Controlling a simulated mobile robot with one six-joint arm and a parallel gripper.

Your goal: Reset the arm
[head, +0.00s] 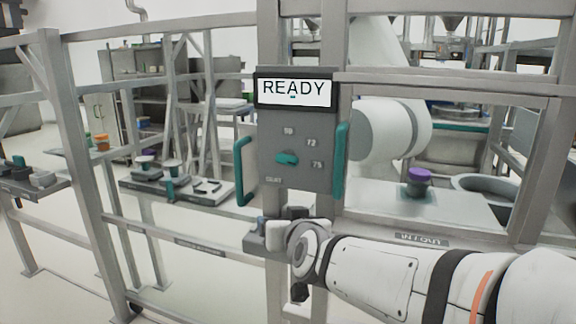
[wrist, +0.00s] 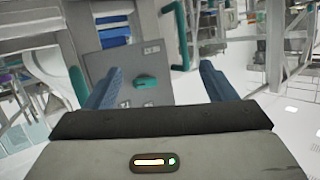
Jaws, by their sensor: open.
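A grey control panel (head: 280,128) is mounted on a post in the head view, with a lit display (head: 294,90) reading READY. Below the display is a teal knob (head: 287,158) among labels such as 72 and 75. The panel's teal handles stand on its left (head: 242,170) and right (head: 340,162) sides. In the wrist view my gripper (wrist: 160,80) is open and empty, its two blue fingers wide apart. The knob (wrist: 146,83) shows beyond and between the fingers, apart from them. In the head view my arm hides most of the gripper, below the panel.
Grey frame rails (head: 140,228) cross in front of the work area. A tray with several small parts (head: 178,186) is at left. A purple-topped object (head: 419,175) stands on the surface to the right, beside a large white rounded machine (head: 390,128).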

